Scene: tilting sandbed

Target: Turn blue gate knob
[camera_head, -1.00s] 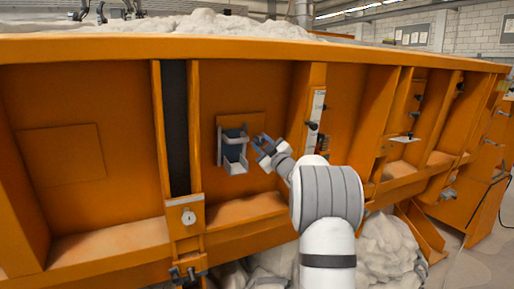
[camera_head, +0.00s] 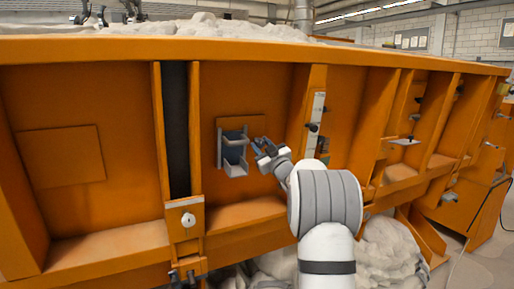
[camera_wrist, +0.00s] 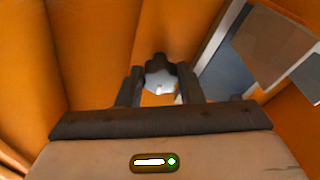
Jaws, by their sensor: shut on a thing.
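A small grey metal gate frame (camera_head: 219,150) with a blue-grey inner panel stands on the orange wall in the head view. My gripper (camera_head: 261,148) is just right of this frame, close to the wall. In the wrist view, a rounded pale grey-blue knob (camera_wrist: 160,79) with dark edges sits between the fingertips of my gripper (camera_wrist: 159,86). The dark fingers are shut on it. Most of the knob is hidden by the gripper in the head view. Part of the grey frame shows at the upper right of the wrist view (camera_wrist: 222,38).
The orange sandbed wall (camera_head: 60,110) has upright ribs. A rib with a white scale strip (camera_head: 318,106) stands right of my gripper. A dark vertical slot (camera_head: 175,125) lies left of the gate. Pale rocks (camera_head: 385,243) lie below on the right.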

